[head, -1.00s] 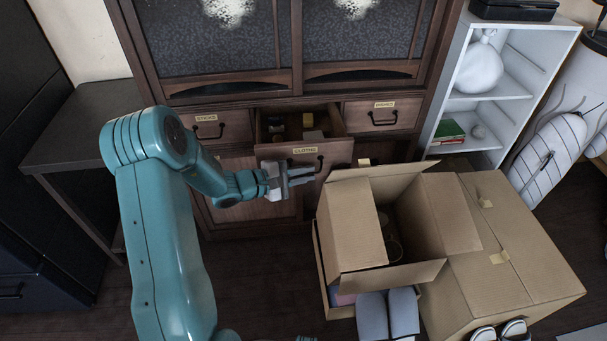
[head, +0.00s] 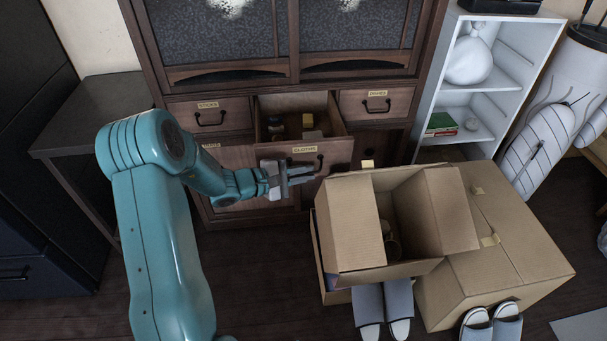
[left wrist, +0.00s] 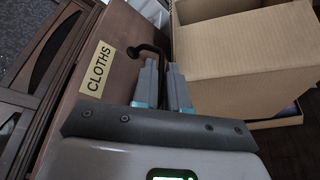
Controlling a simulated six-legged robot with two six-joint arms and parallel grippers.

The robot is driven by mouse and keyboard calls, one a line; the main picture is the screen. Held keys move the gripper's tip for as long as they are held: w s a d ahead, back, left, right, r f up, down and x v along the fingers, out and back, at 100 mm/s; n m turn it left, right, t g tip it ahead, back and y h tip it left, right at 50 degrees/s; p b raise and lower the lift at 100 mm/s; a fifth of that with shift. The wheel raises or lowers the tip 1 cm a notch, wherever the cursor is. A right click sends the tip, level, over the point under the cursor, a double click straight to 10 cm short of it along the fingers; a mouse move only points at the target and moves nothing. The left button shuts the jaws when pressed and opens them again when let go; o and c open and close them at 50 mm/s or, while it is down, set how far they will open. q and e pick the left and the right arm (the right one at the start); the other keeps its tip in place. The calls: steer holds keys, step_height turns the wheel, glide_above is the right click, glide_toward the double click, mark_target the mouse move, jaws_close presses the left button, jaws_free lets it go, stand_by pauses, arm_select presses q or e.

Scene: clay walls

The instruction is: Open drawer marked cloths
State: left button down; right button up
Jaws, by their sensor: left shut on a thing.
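The drawer marked CLOTHS (head: 283,155) is pulled out from the middle of the dark wooden cabinet, with several small items visible inside. Its label (left wrist: 97,68) and black handle (left wrist: 148,50) show in the left wrist view. My left gripper (head: 297,176) is at the right part of the drawer front, its fingers (left wrist: 163,80) shut on the handle. The fingers partly hide the handle. My right gripper is not in view.
An open cardboard box (head: 352,225) stands just right of the drawer, beside a closed box (head: 520,240). Slippers (head: 384,305) lie on the floor in front. A dark side table (head: 85,120) stands left; a white shelf (head: 480,85) stands right. Floor is clear below the drawer.

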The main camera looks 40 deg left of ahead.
arm_select(q)
steer(key=shift+a, duration=0.15)
steer(key=c, duration=1.5)
jaws_free()
steer(key=p+v, duration=0.3)
steer(key=v, duration=1.3)
steer(key=shift+s, duration=0.15)
